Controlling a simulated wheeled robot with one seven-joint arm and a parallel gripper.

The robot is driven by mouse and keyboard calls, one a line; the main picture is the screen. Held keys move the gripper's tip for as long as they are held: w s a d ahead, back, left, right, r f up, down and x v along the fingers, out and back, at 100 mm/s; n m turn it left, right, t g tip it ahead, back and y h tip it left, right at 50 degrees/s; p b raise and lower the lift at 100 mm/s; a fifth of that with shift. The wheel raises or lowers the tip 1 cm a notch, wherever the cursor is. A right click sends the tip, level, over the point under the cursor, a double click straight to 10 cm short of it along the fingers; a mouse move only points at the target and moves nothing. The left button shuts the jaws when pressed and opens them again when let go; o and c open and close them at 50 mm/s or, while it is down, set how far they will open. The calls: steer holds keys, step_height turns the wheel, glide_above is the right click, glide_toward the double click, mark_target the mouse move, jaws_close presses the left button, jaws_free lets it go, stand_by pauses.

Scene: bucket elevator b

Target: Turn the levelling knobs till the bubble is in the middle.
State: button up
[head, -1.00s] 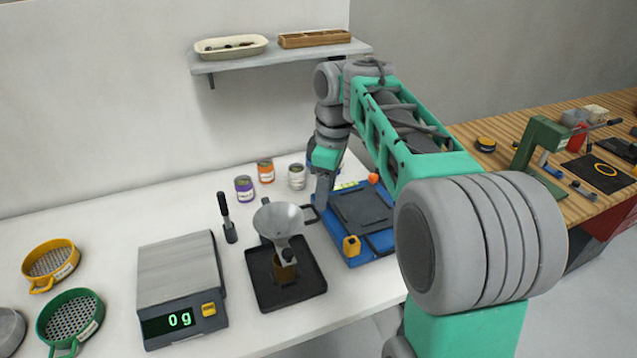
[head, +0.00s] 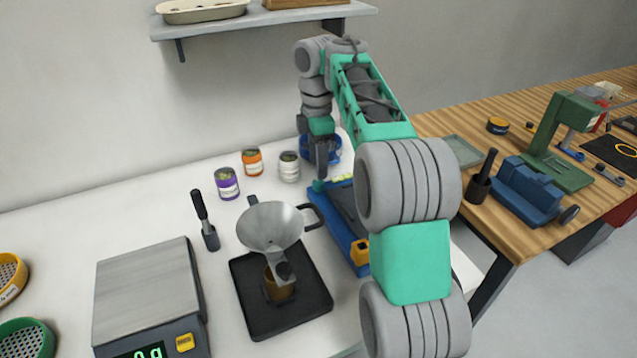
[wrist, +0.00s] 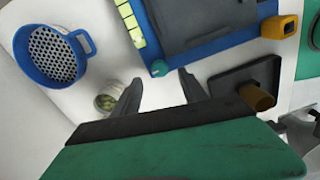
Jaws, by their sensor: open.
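A blue levelling base (head: 350,235) with a dark plate lies on the white bench, partly hidden behind my arm; it fills the top of the wrist view (wrist: 216,44). Yellow-green segments (wrist: 130,22) line one edge; I cannot make out a bubble. A teal knob (wrist: 159,68) sits at its near corner, also seen in the head view (head: 318,186). A yellow knob (wrist: 278,27) is at another corner, also in the head view (head: 360,250). My gripper (wrist: 160,82) is open and empty, its fingertips either side of the teal knob's line in the wrist view, short of it.
A funnel (head: 272,228) on a dark tray (head: 245,262) stands left of the base. A blue sieve (wrist: 52,55) and several small jars (head: 289,166) stand behind. A scale (head: 148,290) is at left. A wooden bench (head: 450,125) with tools is at right.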

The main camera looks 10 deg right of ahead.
mark_target(318, 182)
step_height(318, 182, down, 6)
steer(key=b, duration=0.4)
steer(key=shift+r, duration=0.15)
steer(key=shift+r, duration=0.15)
steer(key=shift+c, duration=0.2)
jaws_close()
